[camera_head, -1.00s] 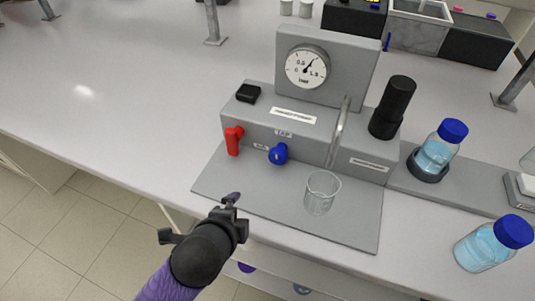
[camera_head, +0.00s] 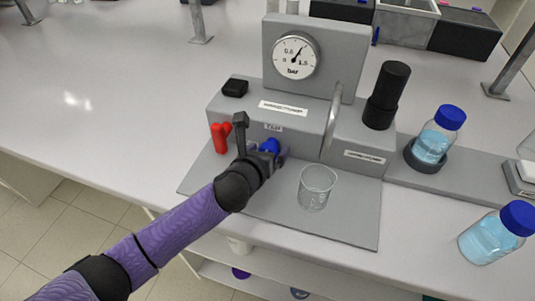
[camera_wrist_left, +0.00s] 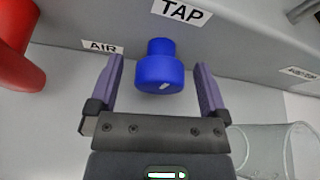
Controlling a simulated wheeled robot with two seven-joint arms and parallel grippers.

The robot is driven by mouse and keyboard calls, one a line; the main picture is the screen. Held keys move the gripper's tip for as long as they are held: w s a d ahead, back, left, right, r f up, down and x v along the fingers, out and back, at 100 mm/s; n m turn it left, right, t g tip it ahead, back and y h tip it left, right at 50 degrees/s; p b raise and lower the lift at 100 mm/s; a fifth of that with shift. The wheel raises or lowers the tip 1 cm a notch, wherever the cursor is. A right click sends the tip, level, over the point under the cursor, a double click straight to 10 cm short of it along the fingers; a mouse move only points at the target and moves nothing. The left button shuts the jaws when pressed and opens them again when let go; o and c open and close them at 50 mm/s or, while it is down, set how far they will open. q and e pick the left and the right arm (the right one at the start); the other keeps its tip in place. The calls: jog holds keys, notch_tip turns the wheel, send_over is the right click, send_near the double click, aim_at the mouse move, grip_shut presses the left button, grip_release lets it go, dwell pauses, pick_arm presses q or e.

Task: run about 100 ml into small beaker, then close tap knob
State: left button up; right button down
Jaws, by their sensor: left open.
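The blue tap knob (camera_wrist_left: 160,70) sits on the front face of the grey rig below the TAP label. In the head view the knob (camera_head: 270,147) is partly hidden by my left gripper (camera_head: 262,152). In the left wrist view my left gripper (camera_wrist_left: 158,85) is open, with one finger on each side of the knob and gaps visible. The small glass beaker (camera_head: 316,188) stands upright on the rig's base plate, below the bent metal spout (camera_head: 332,122). No liquid is clearly visible in it. My right gripper is not in view.
A red handle (camera_head: 221,138) is just left of the knob, at the AIR label. A round gauge (camera_head: 296,56) stands above. A black cylinder (camera_head: 387,95) and blue-capped bottles (camera_head: 434,138) (camera_head: 494,234) are at the right. The bench at left is clear.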

pick_arm(q)
jog(key=c, duration=1.3)
jog(key=shift+n+h+p, duration=0.4)
jog(key=shift+n+p, duration=0.2)
jog(key=shift+n, duration=0.3)
jog(key=shift+w+a+f+n+h, duration=0.1)
jog(key=shift+a+n+h, duration=0.05)
jog(key=shift+n+h, duration=0.65)
jog(key=shift+f+n+h, duration=0.15)
jog(key=shift+n+h, duration=0.45)
jog(key=shift+n, duration=0.5)
jog(key=shift+n+h+b, duration=0.7)
jog(key=shift+n+b, duration=0.3)
jog(key=shift+n, duration=0.7)
